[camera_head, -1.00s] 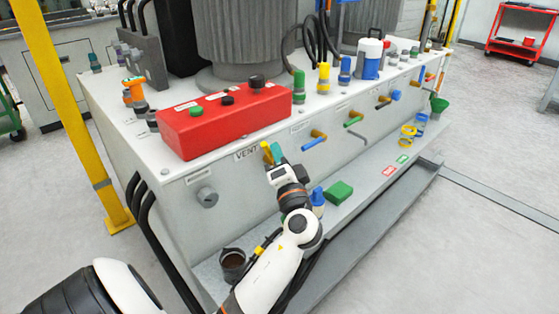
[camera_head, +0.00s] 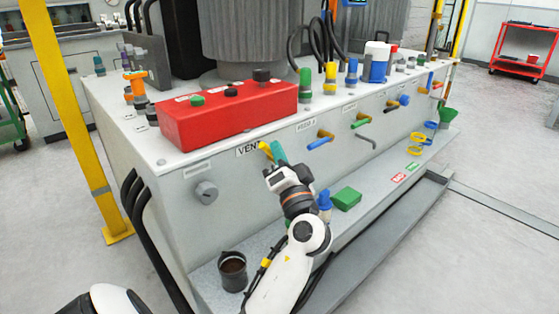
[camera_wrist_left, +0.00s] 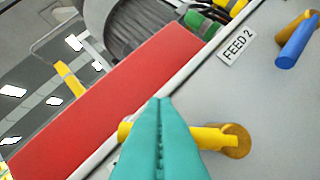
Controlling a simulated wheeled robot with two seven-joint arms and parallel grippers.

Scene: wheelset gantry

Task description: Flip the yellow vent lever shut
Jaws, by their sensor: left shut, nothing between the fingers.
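The yellow vent lever (camera_head: 264,149) is on the front face of the grey cabinet, just right of the VENT label (camera_head: 247,150). In the left wrist view the lever (camera_wrist_left: 208,137) runs left from its brass-coloured pivot (camera_wrist_left: 237,141), and its free end shows beyond the fingers. My left gripper (camera_head: 276,153) is at the lever, its teal fingers shut with nothing between them. In the left wrist view the closed fingers (camera_wrist_left: 160,115) cross in front of the lever and hide its middle. I cannot tell whether they touch it. My right gripper is not in view.
A red control box (camera_head: 230,112) sits on the cabinet top above the lever. The FEED 2 blue lever (camera_wrist_left: 297,42) is to the right. A dark cup (camera_head: 232,272) and a green block (camera_head: 346,198) stand on the lower ledge.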

